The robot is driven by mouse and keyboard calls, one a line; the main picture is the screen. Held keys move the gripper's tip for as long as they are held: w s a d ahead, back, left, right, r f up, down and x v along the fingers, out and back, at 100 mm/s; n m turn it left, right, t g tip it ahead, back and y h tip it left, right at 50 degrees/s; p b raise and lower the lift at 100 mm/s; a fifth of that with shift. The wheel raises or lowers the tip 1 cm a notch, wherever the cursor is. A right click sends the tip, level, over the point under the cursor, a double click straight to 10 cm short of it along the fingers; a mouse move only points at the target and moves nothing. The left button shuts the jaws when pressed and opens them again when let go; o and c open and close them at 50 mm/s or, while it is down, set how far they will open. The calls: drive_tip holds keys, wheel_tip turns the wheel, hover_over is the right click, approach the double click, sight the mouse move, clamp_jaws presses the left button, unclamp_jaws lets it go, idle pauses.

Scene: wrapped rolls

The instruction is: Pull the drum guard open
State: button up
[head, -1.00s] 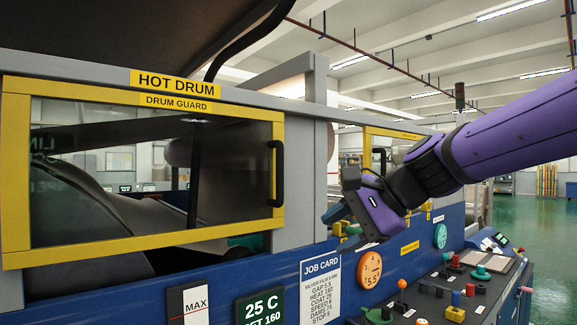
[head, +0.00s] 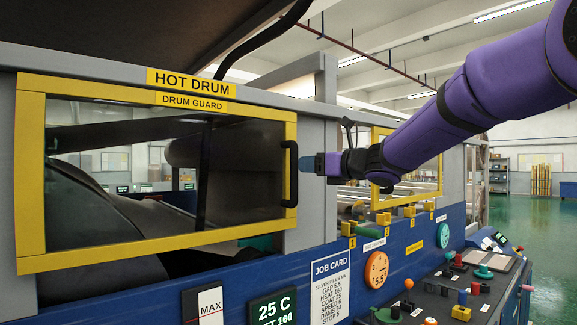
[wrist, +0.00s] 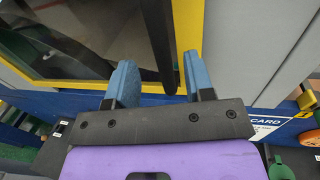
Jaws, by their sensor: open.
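The drum guard (head: 31,180) is a yellow-framed clear panel under the HOT DRUM sign, and it looks closed against the machine front. Its black upright handle (head: 290,172) is on the right side of the frame. My gripper (head: 308,165) is at the handle from the right, with its blue fingers pointing at it. In the wrist view my gripper (wrist: 159,68) is open, and the black handle (wrist: 156,38) lies between the two blue fingers, closer to the right one. I cannot tell whether either finger touches it. Dark drum parts show through the panel.
A second yellow-framed window (head: 408,200) is farther right behind my arm. Below are a job card (head: 329,285), an orange dial (head: 377,273) and a control console (head: 440,300) with several knobs. Green floor (head: 540,220) is clear at the right.

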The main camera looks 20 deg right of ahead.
drive_tip(key=x, duration=0.8)
clamp_jaws()
